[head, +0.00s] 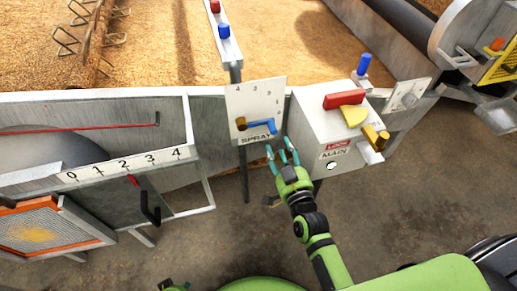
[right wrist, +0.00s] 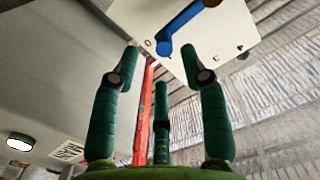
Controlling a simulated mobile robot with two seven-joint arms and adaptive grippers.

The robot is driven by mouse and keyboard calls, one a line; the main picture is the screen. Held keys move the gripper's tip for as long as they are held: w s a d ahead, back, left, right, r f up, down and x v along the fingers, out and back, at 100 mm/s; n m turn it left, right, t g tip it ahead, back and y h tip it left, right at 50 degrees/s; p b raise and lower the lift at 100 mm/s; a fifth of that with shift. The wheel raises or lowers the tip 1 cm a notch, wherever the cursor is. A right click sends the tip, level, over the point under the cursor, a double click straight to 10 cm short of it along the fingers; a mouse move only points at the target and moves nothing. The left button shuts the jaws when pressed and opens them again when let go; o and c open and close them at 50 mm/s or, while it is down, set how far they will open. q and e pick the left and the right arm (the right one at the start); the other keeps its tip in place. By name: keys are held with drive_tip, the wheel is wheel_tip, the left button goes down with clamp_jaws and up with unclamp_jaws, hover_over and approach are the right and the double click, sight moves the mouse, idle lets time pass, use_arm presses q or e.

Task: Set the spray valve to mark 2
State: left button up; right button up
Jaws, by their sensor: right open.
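My left gripper cannot be made out in the head view.
A scale marked 0 to 4 (head: 110,172) is at left. A post with red and blue knobs (head: 224,32) rises behind the panel.

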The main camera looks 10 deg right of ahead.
sight(274, 132)
drive_tip(key=shift+w+r, duration=0.45)
drive_tip(key=shift+w, duration=0.05)
drive_tip(key=w+b, duration=0.1)
drive_tip(key=w, duration=0.5)
drive_tip(key=shift+w+a+f, duration=0.1)
clamp_jaws()
